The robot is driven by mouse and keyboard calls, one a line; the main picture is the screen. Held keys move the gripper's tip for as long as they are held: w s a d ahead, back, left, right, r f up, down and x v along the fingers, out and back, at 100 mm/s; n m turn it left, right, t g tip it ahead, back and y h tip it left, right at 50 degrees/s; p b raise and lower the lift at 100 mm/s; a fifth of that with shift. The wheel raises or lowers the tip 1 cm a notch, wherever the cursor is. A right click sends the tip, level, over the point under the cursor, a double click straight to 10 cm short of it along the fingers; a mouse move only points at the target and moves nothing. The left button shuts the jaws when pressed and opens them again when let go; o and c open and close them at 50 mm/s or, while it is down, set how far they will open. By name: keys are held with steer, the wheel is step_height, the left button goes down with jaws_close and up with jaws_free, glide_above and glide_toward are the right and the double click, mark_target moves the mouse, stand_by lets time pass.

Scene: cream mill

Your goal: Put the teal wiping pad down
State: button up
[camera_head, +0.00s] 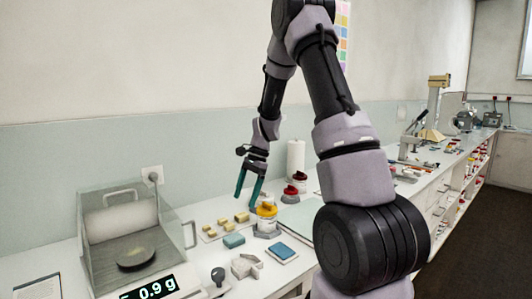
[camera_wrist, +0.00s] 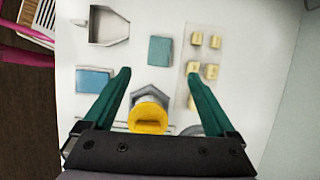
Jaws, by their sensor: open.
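The teal wiping pad (camera_head: 233,241) lies flat on the white bench, between the board of cream blocks and the blue-topped tray. It also shows in the wrist view (camera_wrist: 160,50), beyond the fingertips and apart from them. My gripper (camera_head: 246,200) has teal fingers and hangs above the bench, behind the pad in the head view. In the wrist view my gripper (camera_wrist: 158,75) is open, with nothing held between its fingers. The pad is fully visible in the wrist view.
A yellow-lidded jar (camera_head: 266,211) stands close to my fingers on a grey base. Several cream blocks (camera_wrist: 210,70) lie on a board right of the pad. A blue-topped tray (camera_head: 283,251), a metal scoop (camera_wrist: 108,26) and a balance (camera_head: 135,240) are nearby. Bare bench surrounds the pad.

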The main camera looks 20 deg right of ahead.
steer(key=s+r+n+t+h, duration=0.15)
steer(key=s+r, duration=0.25)
steer(key=r, duration=0.5)
steer(key=s+r+n+t+y, duration=0.1)
steer(key=s+r+n+t, duration=0.15)
steer(key=s+r, duration=0.45)
steer(key=s+r+n+t+h, duration=0.1)
steer(key=s+r+n+t, duration=0.3)
steer(key=s+r, duration=0.5)
steer(key=s+d+n, duration=0.1)
steer(key=s+n, duration=0.1)
steer(key=s, duration=0.1)
steer(key=shift+s+r+h, duration=0.25)
steer(key=shift+r+h, duration=0.1)
steer(key=shift+r, duration=0.05)
